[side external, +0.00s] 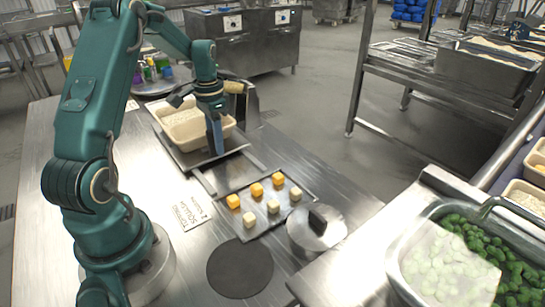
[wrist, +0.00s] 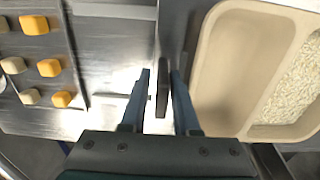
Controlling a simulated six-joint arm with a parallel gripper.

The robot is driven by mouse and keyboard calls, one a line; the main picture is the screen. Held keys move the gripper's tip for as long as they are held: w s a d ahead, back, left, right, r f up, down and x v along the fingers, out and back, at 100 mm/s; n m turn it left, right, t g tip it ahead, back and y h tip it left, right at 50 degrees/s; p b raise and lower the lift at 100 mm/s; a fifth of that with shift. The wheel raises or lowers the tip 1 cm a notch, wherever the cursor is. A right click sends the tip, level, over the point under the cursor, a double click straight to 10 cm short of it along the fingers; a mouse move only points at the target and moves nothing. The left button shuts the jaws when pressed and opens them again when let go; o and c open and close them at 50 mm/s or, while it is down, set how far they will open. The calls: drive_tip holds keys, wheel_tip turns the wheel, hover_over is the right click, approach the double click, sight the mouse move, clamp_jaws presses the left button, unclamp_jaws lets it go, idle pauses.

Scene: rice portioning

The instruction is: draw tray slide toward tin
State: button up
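A beige tray with two compartments (side external: 168,118) rests on a dark metal slide (side external: 234,146); white rice lies in one compartment. The wrist view shows the beige tray (wrist: 208,75) at right. A dark upright tab (wrist: 162,88) stands beside the tray. My gripper (wrist: 161,85) is open, its fingers on either side of the tab with gaps visible. In the side view my gripper (side external: 215,145) points down at the near edge of the slide and hides the tab. A shallow metal tin (side external: 252,232) with orange and pale cubes lies closer to the camera.
A metal lid with a dark knob (side external: 318,240) sits right of the tin. A black round mat (side external: 240,268) and a printed card (side external: 192,213) lie on the table. A pan of green vegetables (side external: 400,268) stands at lower right. Bare rails lie between slide and tin.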

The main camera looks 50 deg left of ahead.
drive_tip(key=shift+a, duration=0.1)
drive_tip(key=shift+r, duration=3.05)
drive_tip(key=shift+r, duration=2.55)
